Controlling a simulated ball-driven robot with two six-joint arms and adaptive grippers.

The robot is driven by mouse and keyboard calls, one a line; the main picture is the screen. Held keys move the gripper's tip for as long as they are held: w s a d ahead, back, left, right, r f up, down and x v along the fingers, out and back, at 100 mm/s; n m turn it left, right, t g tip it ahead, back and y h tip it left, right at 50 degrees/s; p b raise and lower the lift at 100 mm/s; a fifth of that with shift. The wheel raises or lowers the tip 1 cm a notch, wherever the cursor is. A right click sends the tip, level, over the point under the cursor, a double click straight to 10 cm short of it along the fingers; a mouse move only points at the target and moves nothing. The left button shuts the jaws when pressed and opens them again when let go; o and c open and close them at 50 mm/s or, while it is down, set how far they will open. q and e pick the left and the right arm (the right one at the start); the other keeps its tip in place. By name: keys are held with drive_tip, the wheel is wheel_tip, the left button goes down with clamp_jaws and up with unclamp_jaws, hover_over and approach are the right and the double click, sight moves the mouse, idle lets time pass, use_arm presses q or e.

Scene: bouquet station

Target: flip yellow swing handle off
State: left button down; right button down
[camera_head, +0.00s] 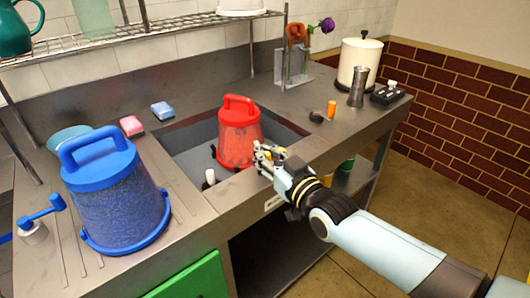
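My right gripper (266,153) is at the front edge of the sink, just in front of the red lidded bucket. Its fingers are small and foreshortened, so I cannot tell whether they are open or shut. I see no clearly yellow swing handle; the gripper may hide one. A blue lever handle (42,212) on a pale round body (33,232) stands at the left counter edge. A small upright orange piece (331,109) is on the counter right of the sink. My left gripper is not in view.
The red bucket (238,135) stands in the sink (185,137). A large blue bucket (117,200) fills the left counter. Sponges (162,110) lie behind the sink. A metal cup (358,88) and cream canister (359,62) stand at the right. A wire shelf (150,27) hangs above.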

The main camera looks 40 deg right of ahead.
drive_tip(key=shift+f, duration=0.1)
drive_tip(key=c, duration=1.2)
unclamp_jaws()
drive_tip(key=shift+a, duration=0.15)
drive_tip(key=s, duration=1.2)
drive_tip(key=shift+a, duration=0.15)
